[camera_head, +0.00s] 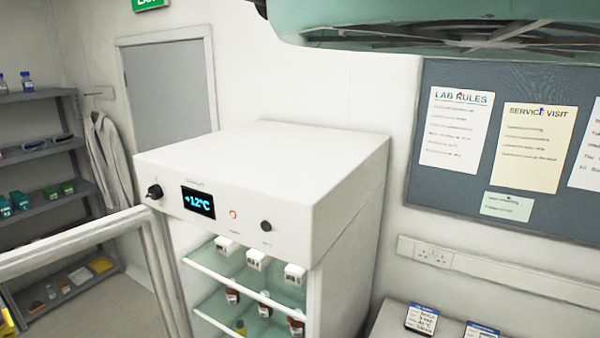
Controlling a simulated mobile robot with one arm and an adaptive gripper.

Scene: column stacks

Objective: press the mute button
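A white lab fridge (300,160) stands in the middle of the view, with a control panel across its upper front. The panel has a dark knob (155,192) at the left and a display (198,202) reading +12°C in blue. Right of the display are a small red-ringed round button (233,214) and a dark round button or knob (266,226). The small labels under these two are too small to read, so I cannot tell which is the mute button. My gripper is not in view.
The fridge door (75,242) is swung open to the left. Small boxes and bottles stand on the fridge shelves (240,283). A grey shelf rack (38,96) is at the left, a noticeboard (555,80) at the right. A bench (385,325) with cards is at lower right.

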